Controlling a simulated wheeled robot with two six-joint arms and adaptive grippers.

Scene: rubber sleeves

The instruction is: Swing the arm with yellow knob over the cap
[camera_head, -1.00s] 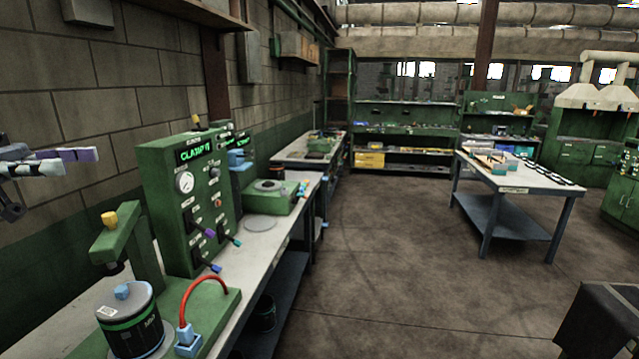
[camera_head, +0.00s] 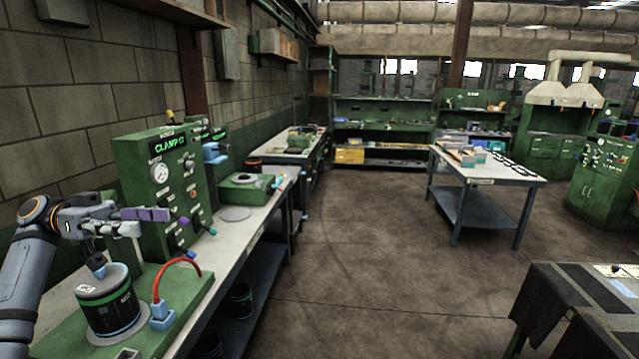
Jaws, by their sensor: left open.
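A black canister with a green band (camera_head: 106,300) stands on the green base of the clamp station. My left gripper (camera_head: 138,221) is open, above and slightly beyond the canister, in front of the station's green post. It looks empty and apart from the canister. My right gripper is out of view.
The green clamp panel (camera_head: 160,180) with gauge and levers stands just beyond my gripper. A red hose (camera_head: 176,268) arches from a blue block (camera_head: 162,315) beside the canister. The brick wall is close at left. The floor (camera_head: 350,230) to the right is open.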

